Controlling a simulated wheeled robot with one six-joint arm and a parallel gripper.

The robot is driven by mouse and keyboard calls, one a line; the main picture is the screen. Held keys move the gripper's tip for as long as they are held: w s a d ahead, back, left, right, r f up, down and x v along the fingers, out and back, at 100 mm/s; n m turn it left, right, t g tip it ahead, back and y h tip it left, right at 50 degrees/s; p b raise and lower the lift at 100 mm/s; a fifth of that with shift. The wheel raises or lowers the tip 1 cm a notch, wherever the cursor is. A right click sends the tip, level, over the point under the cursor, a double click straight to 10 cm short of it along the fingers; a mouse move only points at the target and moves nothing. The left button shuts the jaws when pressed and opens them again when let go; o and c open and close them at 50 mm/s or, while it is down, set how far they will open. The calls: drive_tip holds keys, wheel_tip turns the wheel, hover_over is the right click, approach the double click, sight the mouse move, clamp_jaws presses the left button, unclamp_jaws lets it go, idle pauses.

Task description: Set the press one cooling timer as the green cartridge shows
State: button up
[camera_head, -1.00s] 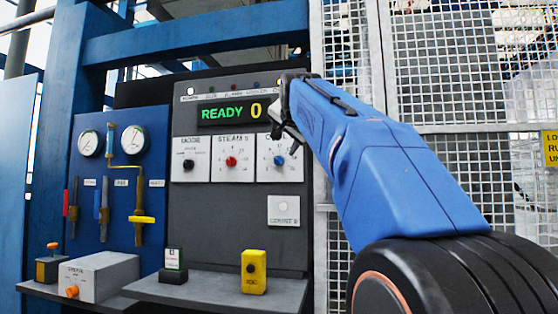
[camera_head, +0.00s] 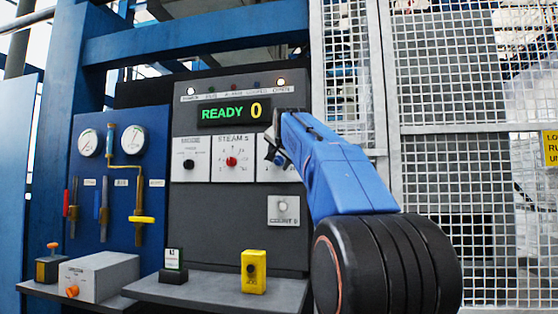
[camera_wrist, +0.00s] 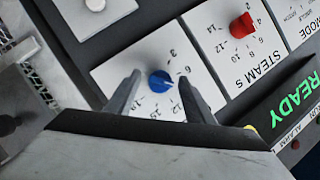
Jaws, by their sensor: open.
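My gripper (camera_head: 271,152) is in front of the rightmost of three white dial plates on the dark press panel. The wrist view, turned nearly upside down, shows my gripper (camera_wrist: 159,78) open, one finger on each side of the blue knob (camera_wrist: 160,82). I cannot tell whether the fingers touch it. Its plate carries numbers around the knob; the knob's setting is not clear. In the head view the arm partly hides the blue knob (camera_head: 279,160). A small dark block with a green-edged label, perhaps the green cartridge (camera_head: 174,258), stands on the shelf; its marking is unreadable.
The red STEAM S knob (camera_head: 231,161) and black MODE knob (camera_head: 188,164) are to the left. The display (camera_head: 230,112) reads READY 0. A white-plate button (camera_head: 283,210) sits below. A yellow box (camera_head: 253,272) stands on the shelf (camera_head: 215,291). Mesh fencing is at right.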

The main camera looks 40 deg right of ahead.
drive_tip(key=c, duration=1)
drive_tip(key=shift+w+a+n+g+h, duration=0.15)
drive_tip(key=shift+n+g+h, duration=0.15)
drive_tip(key=shift+n+g, duration=0.7)
drive_tip(key=shift+r+n+g+h, duration=0.1)
drive_tip(key=shift+n+g+h, duration=0.55)
drive_tip(key=shift+n, duration=0.85)
drive_tip(key=shift+g, duration=0.25)
drive_tip(key=shift+r, duration=0.1)
